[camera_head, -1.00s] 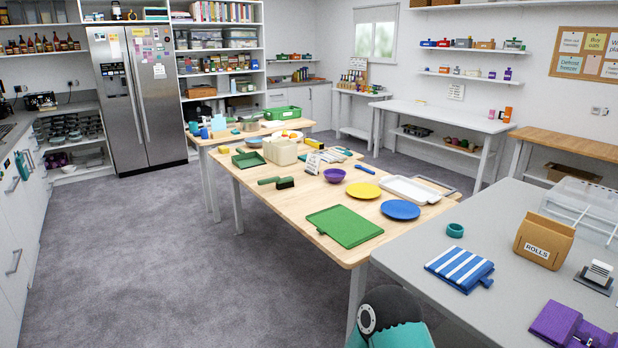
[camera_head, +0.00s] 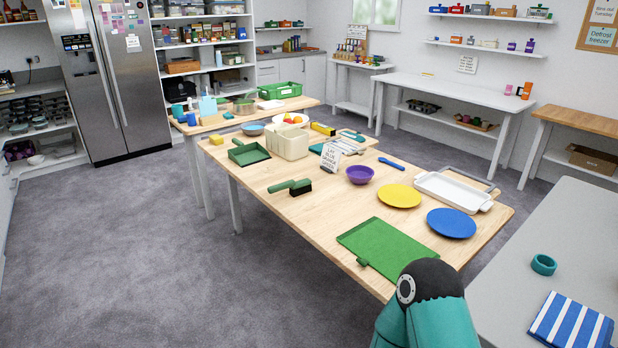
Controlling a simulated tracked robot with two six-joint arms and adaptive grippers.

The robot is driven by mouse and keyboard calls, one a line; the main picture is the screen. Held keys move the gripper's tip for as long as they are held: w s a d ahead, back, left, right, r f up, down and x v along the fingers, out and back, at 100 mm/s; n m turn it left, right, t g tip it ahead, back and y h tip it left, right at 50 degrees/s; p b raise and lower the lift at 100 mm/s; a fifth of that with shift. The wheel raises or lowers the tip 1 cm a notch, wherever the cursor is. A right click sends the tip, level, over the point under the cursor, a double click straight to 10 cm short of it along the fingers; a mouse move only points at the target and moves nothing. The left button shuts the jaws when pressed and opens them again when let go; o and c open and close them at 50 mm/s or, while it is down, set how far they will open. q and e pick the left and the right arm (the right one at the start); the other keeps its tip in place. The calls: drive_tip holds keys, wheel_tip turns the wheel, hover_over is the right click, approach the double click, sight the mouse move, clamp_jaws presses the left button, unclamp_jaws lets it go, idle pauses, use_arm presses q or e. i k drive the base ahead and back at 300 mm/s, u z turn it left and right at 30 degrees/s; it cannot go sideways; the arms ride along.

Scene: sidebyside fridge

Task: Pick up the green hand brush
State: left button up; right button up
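The green hand brush (camera_head: 290,186) lies on the wooden table, with a green handle to the left and dark bristles at its right end. It sits near the table's left edge, with bare wood around it. A green dustpan (camera_head: 249,152) lies behind it. A teal and black part of my own arm shows at the bottom, in front of the green board. Neither of my grippers' fingers can be seen.
The wooden table (camera_head: 300,217) also holds a green board (camera_head: 390,250), a purple bowl (camera_head: 360,174), a yellow plate (camera_head: 399,195), a blue plate (camera_head: 451,222), a white tray (camera_head: 452,191) and a cream container (camera_head: 287,143). Grey floor (camera_head: 150,250) is clear to the left.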

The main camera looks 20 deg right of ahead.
sight(300, 187)
drive_tip(key=z, duration=0.15)
drive_tip(key=i, duration=2.35)
drive_tip(key=z, duration=0.1)
